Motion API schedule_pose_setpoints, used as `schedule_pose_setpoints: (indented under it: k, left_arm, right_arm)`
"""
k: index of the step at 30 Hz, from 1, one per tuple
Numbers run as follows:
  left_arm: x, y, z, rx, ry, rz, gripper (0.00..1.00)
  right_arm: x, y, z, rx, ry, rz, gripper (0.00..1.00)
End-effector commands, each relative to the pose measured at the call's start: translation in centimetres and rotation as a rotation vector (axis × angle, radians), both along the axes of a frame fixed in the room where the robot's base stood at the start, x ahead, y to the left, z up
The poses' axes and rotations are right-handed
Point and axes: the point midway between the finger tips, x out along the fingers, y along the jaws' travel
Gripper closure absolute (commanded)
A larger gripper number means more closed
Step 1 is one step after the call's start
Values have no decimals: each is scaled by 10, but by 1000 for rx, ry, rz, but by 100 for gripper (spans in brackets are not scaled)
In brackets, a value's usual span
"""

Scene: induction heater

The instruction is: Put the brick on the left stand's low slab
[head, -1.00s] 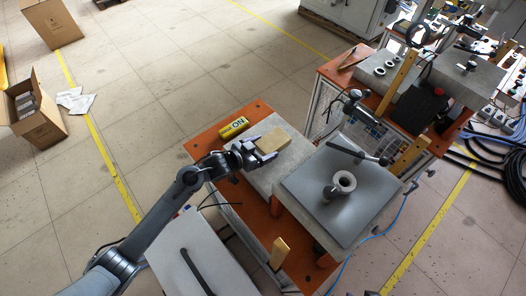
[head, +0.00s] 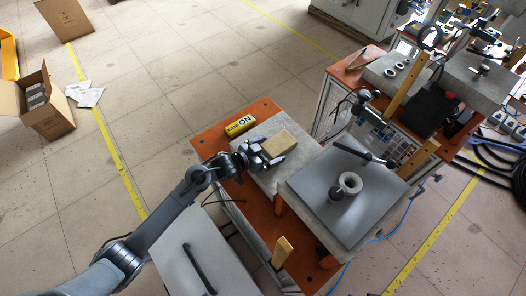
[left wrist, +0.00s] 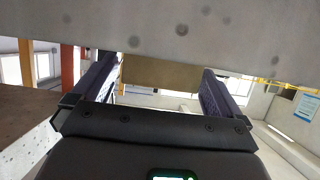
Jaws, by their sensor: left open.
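The tan brick (head: 280,143) lies flat on the low grey concrete slab (head: 306,149) of the orange left stand. My left gripper (head: 266,157) is open at the brick's near-left side, low over the slab. In the left wrist view, the brick (left wrist: 160,75) shows between and just beyond the two dark fingertips, with small gaps beside it. The slab (left wrist: 200,35) fills the top of that view, against the brick. My right gripper is not in view.
A yellow labelled cylinder (head: 240,125) lies on the stand behind the slab. A higher grey plate (head: 325,207) with a ring-shaped part (head: 348,184) is to the right. A wooden block (head: 283,251) stands at the front. A second cluttered stand is at the back right.

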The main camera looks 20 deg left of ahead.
Motion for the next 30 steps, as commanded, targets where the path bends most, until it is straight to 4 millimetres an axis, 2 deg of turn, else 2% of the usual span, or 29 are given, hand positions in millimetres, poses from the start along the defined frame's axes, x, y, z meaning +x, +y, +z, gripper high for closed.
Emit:
schedule_pose_setpoints:
  k: [5, 21, 30]
  left_arm:
    - [-10, 6, 7, 1, 0, 0, 0]
    - [-82, 48, 41, 0, 1, 0, 0]
    - [-100, 53, 45, 11, 9, 12, 0]
  right_arm:
    - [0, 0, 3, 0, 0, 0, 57]
    - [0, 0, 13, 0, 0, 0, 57]
    - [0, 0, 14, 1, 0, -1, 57]
